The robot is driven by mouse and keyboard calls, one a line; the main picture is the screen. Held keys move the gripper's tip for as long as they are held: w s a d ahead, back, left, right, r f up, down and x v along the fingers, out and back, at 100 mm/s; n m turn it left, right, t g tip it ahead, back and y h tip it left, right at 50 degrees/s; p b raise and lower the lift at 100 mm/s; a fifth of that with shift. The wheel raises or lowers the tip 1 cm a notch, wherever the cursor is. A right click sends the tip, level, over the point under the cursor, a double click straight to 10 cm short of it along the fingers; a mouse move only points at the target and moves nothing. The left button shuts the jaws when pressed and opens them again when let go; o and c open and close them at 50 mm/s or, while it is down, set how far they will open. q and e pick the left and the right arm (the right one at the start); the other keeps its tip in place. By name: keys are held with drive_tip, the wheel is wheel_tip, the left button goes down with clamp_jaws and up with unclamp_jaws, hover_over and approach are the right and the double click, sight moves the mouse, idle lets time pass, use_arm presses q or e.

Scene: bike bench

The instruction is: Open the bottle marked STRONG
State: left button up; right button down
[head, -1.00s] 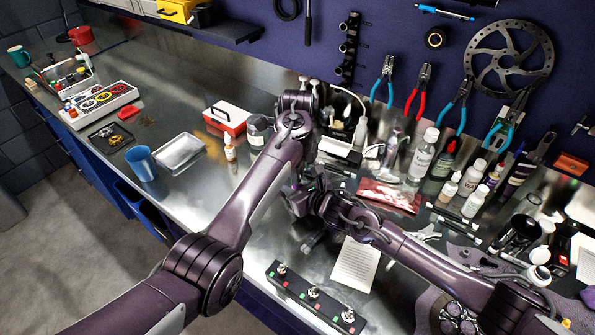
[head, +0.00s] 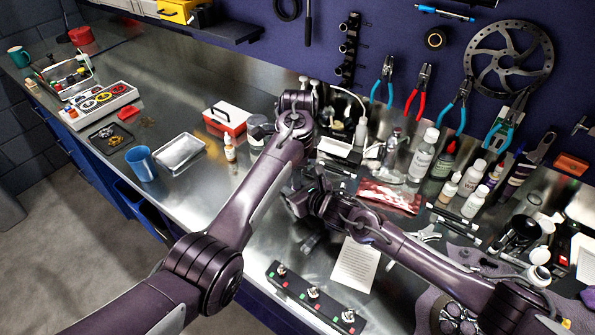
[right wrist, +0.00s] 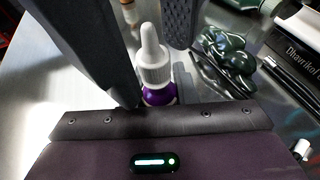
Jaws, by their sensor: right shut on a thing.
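A small bottle (right wrist: 158,92) with a purple body and a white nozzle cap (right wrist: 152,58) stands between the two fingers of my right gripper (right wrist: 140,30) in the right wrist view. The gripper is shut on it. No lettering on it can be read, so I cannot tell whether it is marked STRONG. In the head view my right gripper (head: 294,203) is over the middle of the bench, and the bottle is hidden there. My left arm reaches in above it; the left gripper (head: 302,180) is close to the right one, its fingers hidden among the arm links.
Several bottles (head: 423,155) stand at the back right below hanging pliers (head: 451,106). A paper sheet (head: 355,264) and a black box with knobs (head: 314,300) lie near the front edge.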

use_arm(q)
wheel_tip(320, 180, up, 4)
drive_tip(key=shift+r, duration=0.2)
drive_tip(key=shift+c, duration=0.4)
drive_tip(key=m, duration=0.1)
drive_tip(key=r+m, duration=0.1)
drive_tip(key=shift+d+r+m, duration=0.1)
drive_tip(key=shift+r+m, duration=0.15)
drive_tip(key=shift+m, duration=0.05)
drive_tip(key=r+m, duration=0.1)
drive_tip(key=m, duration=0.2)
drive_tip(key=shift+r+m, duration=0.3)
drive_tip(key=shift+r, duration=0.1)
drive_tip(key=shift+f+m, duration=0.15)
drive_tip(key=shift+m, duration=0.15)
wheel_tip(320, 180, down, 8)
drive_tip(key=shift+r, duration=0.25)
clamp_jaws()
drive_tip(key=n, duration=0.6)
drive_tip(key=shift+n, duration=0.4)
